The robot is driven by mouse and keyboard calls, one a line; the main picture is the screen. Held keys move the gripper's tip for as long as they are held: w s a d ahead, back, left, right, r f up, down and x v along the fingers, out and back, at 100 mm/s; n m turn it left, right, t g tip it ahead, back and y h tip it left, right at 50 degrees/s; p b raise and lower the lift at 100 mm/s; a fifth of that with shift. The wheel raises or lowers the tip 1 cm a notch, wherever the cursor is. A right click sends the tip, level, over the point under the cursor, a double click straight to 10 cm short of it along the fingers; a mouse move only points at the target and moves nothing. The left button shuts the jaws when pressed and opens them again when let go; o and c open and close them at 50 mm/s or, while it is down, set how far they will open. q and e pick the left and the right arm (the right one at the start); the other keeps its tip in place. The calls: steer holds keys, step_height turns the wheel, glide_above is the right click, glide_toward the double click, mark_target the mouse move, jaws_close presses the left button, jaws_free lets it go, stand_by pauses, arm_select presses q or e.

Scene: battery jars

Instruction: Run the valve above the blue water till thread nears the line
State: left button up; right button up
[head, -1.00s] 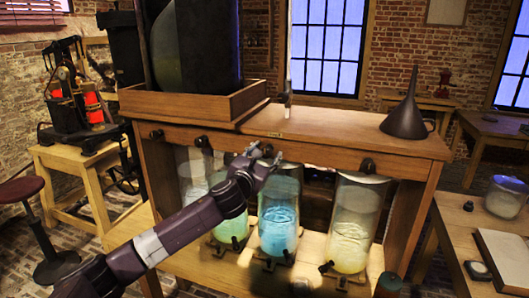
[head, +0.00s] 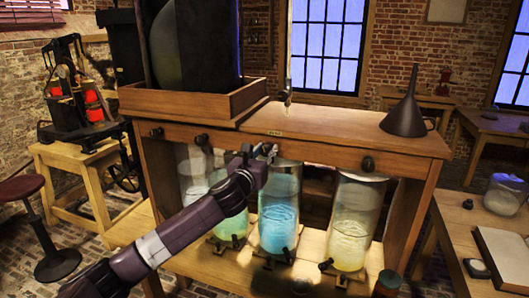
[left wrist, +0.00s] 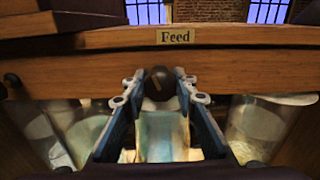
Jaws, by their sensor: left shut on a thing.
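The blue water stands in a glass jar (head: 279,215), second from the right under the wooden bench. Its valve is a dark round knob (left wrist: 160,83) on the bench's front rail, under the "Feed" label. My left gripper (left wrist: 160,88) is shut on this knob, one finger on each side. In the head view my left gripper (head: 266,152) reaches the rail just above the blue jar and hides most of the knob. The blue jar shows partly between the fingers in the left wrist view (left wrist: 160,138). I cannot make out a thread or a line. My right gripper is out of view.
Jars of green (head: 229,212) and yellowish liquid (head: 352,225) flank the blue one. Other knobs (head: 367,164) line the rail. A dark funnel (head: 405,112) stands on the bench top. A side table (head: 455,235) is at the right.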

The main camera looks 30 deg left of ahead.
arm_select(q)
steer(key=n, duration=0.2)
steer(key=shift+n, duration=0.4)
steer(key=n, duration=0.3)
stand_by(0.4)
stand_by(0.5)
